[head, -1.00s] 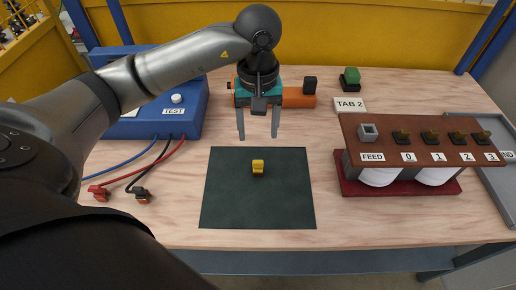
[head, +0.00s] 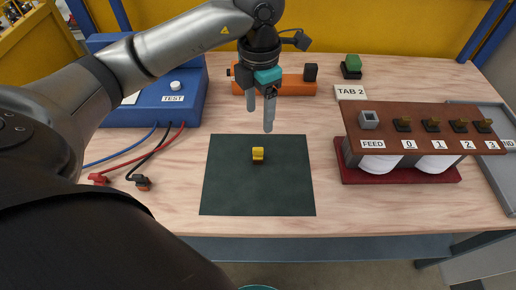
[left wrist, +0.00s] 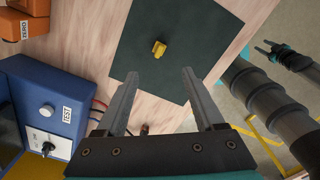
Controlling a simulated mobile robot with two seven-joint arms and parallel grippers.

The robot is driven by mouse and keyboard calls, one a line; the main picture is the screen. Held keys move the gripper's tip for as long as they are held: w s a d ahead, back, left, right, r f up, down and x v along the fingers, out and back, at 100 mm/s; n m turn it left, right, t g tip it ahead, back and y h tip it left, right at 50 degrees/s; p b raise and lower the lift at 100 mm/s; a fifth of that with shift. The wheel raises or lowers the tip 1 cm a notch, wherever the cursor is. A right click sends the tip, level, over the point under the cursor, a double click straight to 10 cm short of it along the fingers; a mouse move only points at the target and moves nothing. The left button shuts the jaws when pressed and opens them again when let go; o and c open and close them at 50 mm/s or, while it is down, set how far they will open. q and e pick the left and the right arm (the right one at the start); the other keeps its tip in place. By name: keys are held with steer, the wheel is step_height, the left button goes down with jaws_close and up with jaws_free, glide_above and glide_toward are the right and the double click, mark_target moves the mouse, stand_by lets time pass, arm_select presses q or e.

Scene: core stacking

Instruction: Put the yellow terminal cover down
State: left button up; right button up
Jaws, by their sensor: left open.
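The yellow terminal cover (head: 258,153) sits near the middle of the dark green mat (head: 232,195), with a darker part at its near lower side. It also shows in the left wrist view (left wrist: 159,49), beyond my fingertips and apart from them. My left gripper (head: 260,117) is open and empty, above the table near the mat's far edge. Its two fingers show apart in the left wrist view (left wrist: 160,80), with nothing between them. My right gripper (left wrist: 264,47) shows small at the right of the left wrist view; its jaw opening is unclear.
A blue test box (head: 190,106) with red, black and blue leads stands at the left. An orange block (head: 297,87) lies behind the left gripper. A brown feed rack (head: 400,140) with several black pieces, and a grey tray (head: 502,180), are at the right.

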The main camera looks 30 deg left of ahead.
mark_target(258, 148)
arm_select(q)
step_height(258, 148, down, 10)
steer(key=n+b, duration=0.2)
steer(key=n, duration=0.9)
steer(key=shift+r+n, duration=0.1)
steer(key=shift+n, duration=0.3)
step_height(258, 148, down, 4)
steer(key=shift+a+f+b, duration=0.1)
steer(key=shift+f+b, duration=0.15)
steer(key=shift+b, duration=0.4)
steer(key=shift+f, duration=0.15)
steer(key=shift+c, duration=0.6)
jaws_close()
arm_select(e)
steer(key=f, duration=0.2)
steer(key=w+f, duration=0.1)
steer(key=shift+w+d+f, duration=0.1)
steer(key=shift+d, duration=0.3)
